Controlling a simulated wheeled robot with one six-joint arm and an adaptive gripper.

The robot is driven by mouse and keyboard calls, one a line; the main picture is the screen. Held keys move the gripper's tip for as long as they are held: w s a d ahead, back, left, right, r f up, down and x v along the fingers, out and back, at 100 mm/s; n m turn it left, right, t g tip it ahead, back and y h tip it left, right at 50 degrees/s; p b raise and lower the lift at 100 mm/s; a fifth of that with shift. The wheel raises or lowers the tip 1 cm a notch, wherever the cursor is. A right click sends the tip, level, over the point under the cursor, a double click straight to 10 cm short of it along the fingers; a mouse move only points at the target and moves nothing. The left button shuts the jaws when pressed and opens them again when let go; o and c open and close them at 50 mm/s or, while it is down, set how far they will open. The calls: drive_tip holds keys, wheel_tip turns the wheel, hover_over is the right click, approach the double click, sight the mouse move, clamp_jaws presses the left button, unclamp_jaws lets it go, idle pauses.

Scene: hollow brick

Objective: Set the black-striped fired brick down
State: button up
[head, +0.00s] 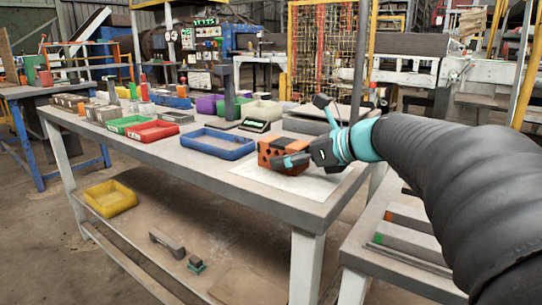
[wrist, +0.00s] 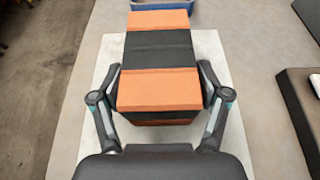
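The black-striped fired brick (head: 283,153) is orange with black bands and has dark patches on the side facing the head camera. In the wrist view the brick (wrist: 160,50) lies lengthwise between my fingers, with orange and black bands across its top. My gripper (head: 305,155) is at its right end in the head view. In the wrist view both fingers of my gripper (wrist: 160,85) press against its two sides. The brick is over a pale sheet (head: 312,184) on the workbench. I cannot tell whether its underside touches the sheet.
A blue tray (head: 217,152) stands beyond the brick, with a red tray (head: 152,131) and a green tray (head: 125,123) farther left. A small scale (head: 255,126) and a dark slab (head: 310,126) are behind. The grey workbench (head: 255,195) is bare along its front edge.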

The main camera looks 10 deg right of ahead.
drive_tip(key=shift+r, duration=0.1)
drive_tip(key=shift+d+r, duration=0.1)
drive_tip(key=shift+r, duration=0.05)
drive_tip(key=v, duration=1.2)
drive_tip(key=shift+p, duration=0.35)
